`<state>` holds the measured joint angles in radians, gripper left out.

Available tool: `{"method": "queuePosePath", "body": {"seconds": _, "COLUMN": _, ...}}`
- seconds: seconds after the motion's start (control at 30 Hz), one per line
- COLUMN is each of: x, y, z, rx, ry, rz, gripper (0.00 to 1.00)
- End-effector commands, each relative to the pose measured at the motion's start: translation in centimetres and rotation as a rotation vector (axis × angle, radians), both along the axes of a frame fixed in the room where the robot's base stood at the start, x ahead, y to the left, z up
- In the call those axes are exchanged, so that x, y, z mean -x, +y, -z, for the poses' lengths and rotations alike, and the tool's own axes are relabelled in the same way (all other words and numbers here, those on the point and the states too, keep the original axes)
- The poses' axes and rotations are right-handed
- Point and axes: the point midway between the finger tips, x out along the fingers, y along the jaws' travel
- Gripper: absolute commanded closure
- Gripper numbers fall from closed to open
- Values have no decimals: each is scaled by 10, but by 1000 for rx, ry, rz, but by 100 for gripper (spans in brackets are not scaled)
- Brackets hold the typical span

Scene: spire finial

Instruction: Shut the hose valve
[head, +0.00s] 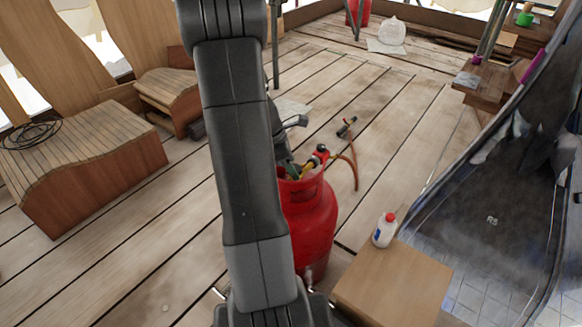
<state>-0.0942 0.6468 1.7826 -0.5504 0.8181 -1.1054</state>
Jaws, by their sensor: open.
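A red gas cylinder (311,222) stands upright on the plank floor, partly hidden behind my arm. An orange hose (352,167) runs from the fitting to the right and down to the floor. My gripper (290,168) is at the cylinder's top, just left of the fitting, and is open. The arm hides most of it, and I cannot tell whether its fingers touch the valve. A torch-like tool (346,127) lies on the floor beyond the hose.
A white bottle with a red cap (384,231) stands on a wooden box (393,288) to the right of the cylinder. Wooden benches (80,165) are on the left. A dark panel (500,210) rises on the right. The floor beyond the cylinder is mostly clear.

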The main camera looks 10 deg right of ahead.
Motion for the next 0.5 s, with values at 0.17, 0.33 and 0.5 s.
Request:
{"method": "queuePosePath", "body": {"seconds": 0.17, "x": 0, "y": -1, "z": 2, "rx": 0, "ry": 0, "rz": 0, "gripper": 36}}
{"method": "queuePosePath", "body": {"seconds": 0.33, "x": 0, "y": -1, "z": 2, "rx": 0, "ry": 0, "rz": 0, "gripper": 42}}
{"method": "queuePosePath", "body": {"seconds": 0.5, "x": 0, "y": -1, "z": 2, "rx": 0, "ry": 0, "rz": 0, "gripper": 75}}
